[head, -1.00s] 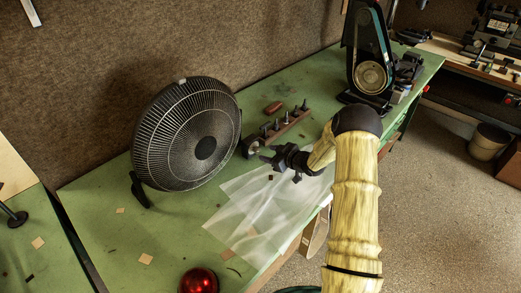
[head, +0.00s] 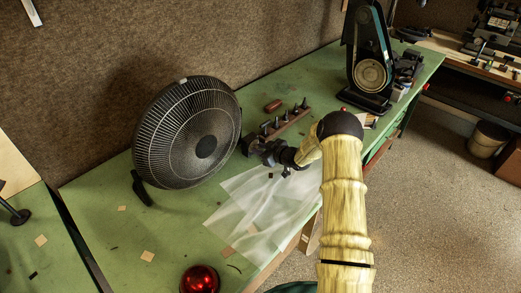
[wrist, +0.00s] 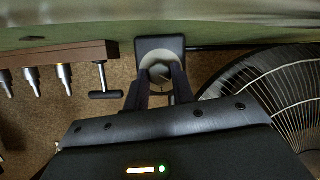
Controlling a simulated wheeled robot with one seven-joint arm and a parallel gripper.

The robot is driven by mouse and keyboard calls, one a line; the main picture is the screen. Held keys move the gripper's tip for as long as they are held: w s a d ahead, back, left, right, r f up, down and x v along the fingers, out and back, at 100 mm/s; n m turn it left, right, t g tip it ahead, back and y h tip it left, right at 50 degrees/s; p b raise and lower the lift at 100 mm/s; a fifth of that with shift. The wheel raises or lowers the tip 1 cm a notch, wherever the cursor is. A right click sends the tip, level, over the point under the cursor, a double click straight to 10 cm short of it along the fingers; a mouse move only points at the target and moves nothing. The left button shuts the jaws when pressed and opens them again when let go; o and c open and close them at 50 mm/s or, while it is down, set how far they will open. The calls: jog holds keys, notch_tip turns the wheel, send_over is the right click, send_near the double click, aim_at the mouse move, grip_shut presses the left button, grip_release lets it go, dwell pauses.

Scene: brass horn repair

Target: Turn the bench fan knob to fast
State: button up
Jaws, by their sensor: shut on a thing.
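The bench fan (head: 172,135) stands on the green bench, its black wire cage left of my gripper (head: 256,147). In the wrist view, a dark control box (wrist: 147,45) carries a round pale grey knob (wrist: 159,69). My gripper (wrist: 160,84) is shut on the knob, one dark finger on each side. A thin dark line shows on the knob face, but no speed marks are readable. In the head view, my gripper hides the knob. The fan cage (wrist: 270,95) also shows at the right of the wrist view.
A wooden rack (head: 288,122) with several upright bits stands just behind my gripper; a T-handled tool (wrist: 104,94) is close by in the wrist view. A translucent sheet (head: 262,205) lies in front. A red dome (head: 200,279) and a belt sander (head: 370,70) are farther off.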

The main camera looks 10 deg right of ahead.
jog(key=shift+m, duration=0.3)
jog(key=shift+w+d+m+g+y+p, duration=0.1)
jog(key=shift+m+g+y+p, duration=0.25)
jog(key=shift+m+y, duration=0.2)
jog(key=shift+f+m+g+y, duration=0.15)
jog(key=shift+m+g+y, duration=0.2)
jog(key=shift+m+y, duration=0.55)
jog(key=m+b, duration=0.1)
jog(key=m+y+b, duration=0.1)
jog(key=m, duration=0.1)
jog(key=shift+w+d+f+g, duration=0.1)
jog(key=shift+d+f+g, duration=0.05)
jog(key=shift+g, duration=0.15)
jog(key=shift+m+y+b, duration=0.65)
jog(key=shift+m+b, duration=0.1)
jog(key=shift+m, duration=0.1)
jog(key=o, duration=1)
